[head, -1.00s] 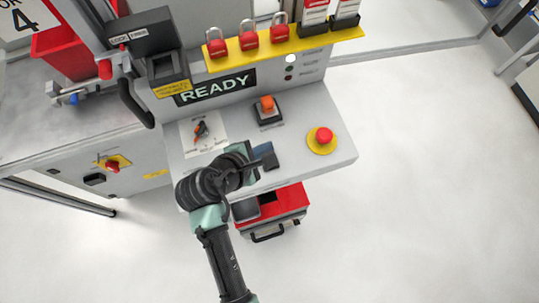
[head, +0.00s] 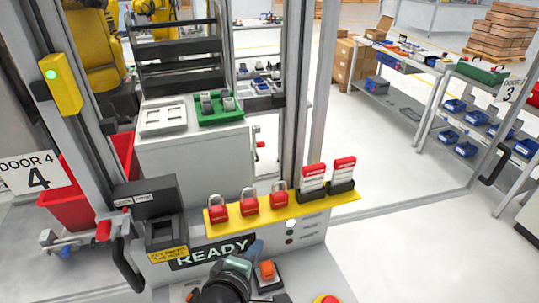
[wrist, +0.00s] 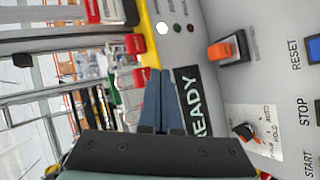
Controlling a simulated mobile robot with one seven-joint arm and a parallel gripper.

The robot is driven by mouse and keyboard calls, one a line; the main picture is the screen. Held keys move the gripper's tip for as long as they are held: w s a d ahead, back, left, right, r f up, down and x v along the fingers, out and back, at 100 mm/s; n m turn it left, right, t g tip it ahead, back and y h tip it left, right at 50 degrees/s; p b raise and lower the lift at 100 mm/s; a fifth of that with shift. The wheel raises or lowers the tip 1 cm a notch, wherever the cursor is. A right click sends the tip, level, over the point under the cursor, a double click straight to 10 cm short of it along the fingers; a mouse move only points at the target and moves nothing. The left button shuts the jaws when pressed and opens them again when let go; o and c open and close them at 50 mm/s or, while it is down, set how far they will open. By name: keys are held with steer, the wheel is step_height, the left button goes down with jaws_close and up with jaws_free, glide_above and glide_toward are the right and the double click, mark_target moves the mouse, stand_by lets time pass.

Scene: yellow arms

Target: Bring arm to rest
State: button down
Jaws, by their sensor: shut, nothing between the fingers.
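My gripper (wrist: 162,98) shows in the wrist view as two dark blue fingers together, shut and empty, in front of the READY sign (wrist: 196,105). In the head view my gripper (head: 256,247) is at the bottom centre, above the control panel, just left of the orange switch (head: 266,271). My dark wrist (head: 225,288) hides part of the panel below. In the wrist view the orange switch (wrist: 222,50) and the rotary selector (wrist: 243,131) lie to the right of the fingers, apart from them.
Red padlocks (head: 249,203) and red-white tags hang on a yellow rack (head: 285,211) behind the panel. A red emergency button (head: 326,299) is at the bottom right. Open floor (head: 400,250) lies to the right.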

steer(key=w+r+m+t+y+b, duration=0.1)
steer(key=w+r+m+t, duration=0.1)
steer(key=r, duration=0.5)
steer(key=w+r+m+t+b, duration=0.1)
steer(key=w+r+m+t, duration=0.15)
steer(key=r, duration=0.35)
steer(key=s+d+r+m+t+b, duration=0.1)
steer(key=s+r+m+t, duration=0.2)
steer(key=r, duration=0.6)
steer(key=s+d+r+m+t+y+b, duration=0.1)
steer(key=s+r+m+t+b, duration=0.1)
steer(key=s+r, duration=0.5)
steer(key=s+r+m+t+y+b, duration=0.1)
steer(key=s+r+m+t, duration=0.3)
steer(key=r, duration=0.9)
steer(key=shift+s+d+m+t+b, duration=0.35)
steer(key=shift+s+d+t+b, duration=0.15)
steer(key=shift+t, duration=0.55)
steer(key=shift+a, duration=0.1)
